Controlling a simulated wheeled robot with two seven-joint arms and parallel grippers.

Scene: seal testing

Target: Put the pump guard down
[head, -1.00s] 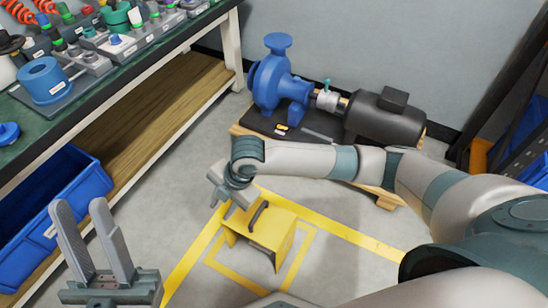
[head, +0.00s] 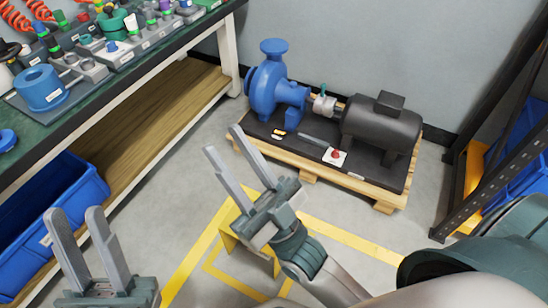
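The yellow pump guard (head: 229,241) stands on the floor inside the yellow marked square. Most of it, with its handle, is hidden behind my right gripper and wrist. My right gripper (head: 224,140) is open and empty, its fingers pointing up and to the left in the picture, apart from the guard's handle as far as I can see. My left gripper (head: 74,212) is open and empty at the lower left, away from the guard.
The blue pump (head: 268,88) and black motor (head: 382,132) stand on a pallet (head: 385,205) at the back, coupling uncovered. A workbench with parts and a blue bin (head: 85,190) are at the left. A dark rack stands at the right.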

